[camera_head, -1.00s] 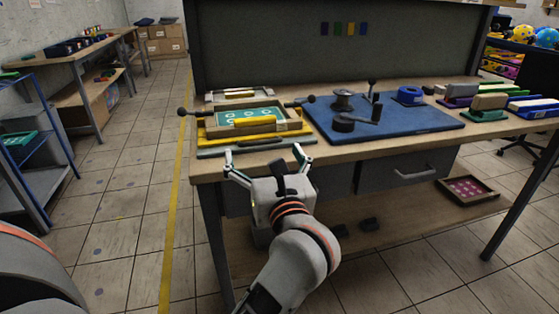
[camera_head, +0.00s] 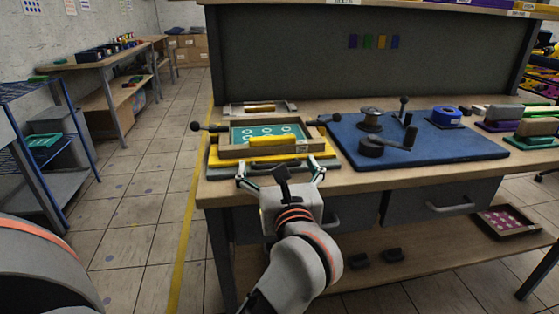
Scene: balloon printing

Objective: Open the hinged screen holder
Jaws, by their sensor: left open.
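The hinged screen holder (camera_head: 231,152) stands at the left end of the workbench. It has a wooden frame around a green screen with pale ring marks (camera_head: 241,133), lying about flat over a yellow base (camera_head: 217,161). A yellow bar (camera_head: 272,141) lies along the frame's front side. Dark knobs (camera_head: 196,126) stick out at its sides. My left gripper (camera_head: 279,170) is open and empty at the bench's front edge, just in front of the holder. Its fingers are spread wide near the base's front; contact cannot be told. My right gripper is not in view.
A blue mat (camera_head: 440,152) with a spool (camera_head: 370,118), a crank-like tool and blue tape (camera_head: 446,116) lies right of the holder. A dark back panel (camera_head: 300,60) rises behind. A drawer handle (camera_head: 450,209) sits below the bench top.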

